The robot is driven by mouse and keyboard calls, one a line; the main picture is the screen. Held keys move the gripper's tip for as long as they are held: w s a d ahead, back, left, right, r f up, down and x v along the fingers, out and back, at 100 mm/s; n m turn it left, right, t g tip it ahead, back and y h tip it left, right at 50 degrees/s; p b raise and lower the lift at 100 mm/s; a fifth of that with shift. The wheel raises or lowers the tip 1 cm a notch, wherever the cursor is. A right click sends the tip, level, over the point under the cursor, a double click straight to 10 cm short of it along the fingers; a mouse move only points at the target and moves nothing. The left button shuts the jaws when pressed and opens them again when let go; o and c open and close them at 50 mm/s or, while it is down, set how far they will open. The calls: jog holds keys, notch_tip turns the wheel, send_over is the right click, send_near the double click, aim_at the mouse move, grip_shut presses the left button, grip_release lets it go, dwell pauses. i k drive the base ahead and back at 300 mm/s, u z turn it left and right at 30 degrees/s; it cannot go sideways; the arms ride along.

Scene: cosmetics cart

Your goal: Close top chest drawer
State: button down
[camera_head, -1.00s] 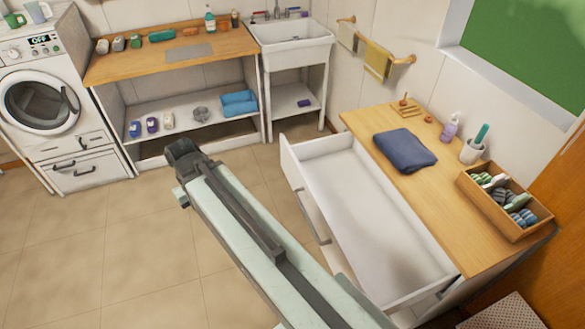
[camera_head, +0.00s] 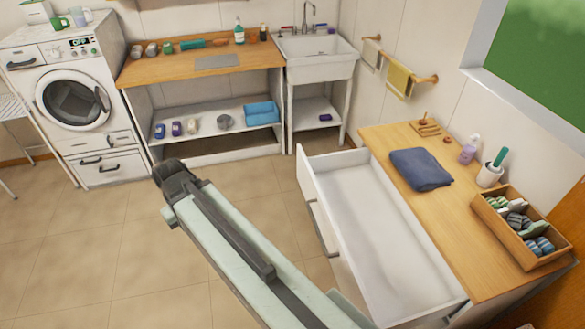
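The top chest drawer (camera_head: 375,235) is white, empty and pulled far out to the left of the wooden-topped chest (camera_head: 455,225). Its handle (camera_head: 322,229) is on the front panel, facing left toward my arm. My arm reaches from the bottom centre up to the left over the floor, outside the drawer front. My gripper (camera_head: 172,172) is at the arm's far end, left of the drawer and apart from it. The fingers are dark and small in this view, so I cannot tell whether they are open or shut.
A dark blue folded towel (camera_head: 420,169) and a wooden box of rolled cloths (camera_head: 520,228) lie on the chest top. A washing machine (camera_head: 72,95), wooden-topped shelf unit (camera_head: 200,65) and sink (camera_head: 315,50) stand along the back. The tiled floor (camera_head: 90,240) at left is clear.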

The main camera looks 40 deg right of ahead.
aim_at(382, 261)
jog(key=i, duration=1)
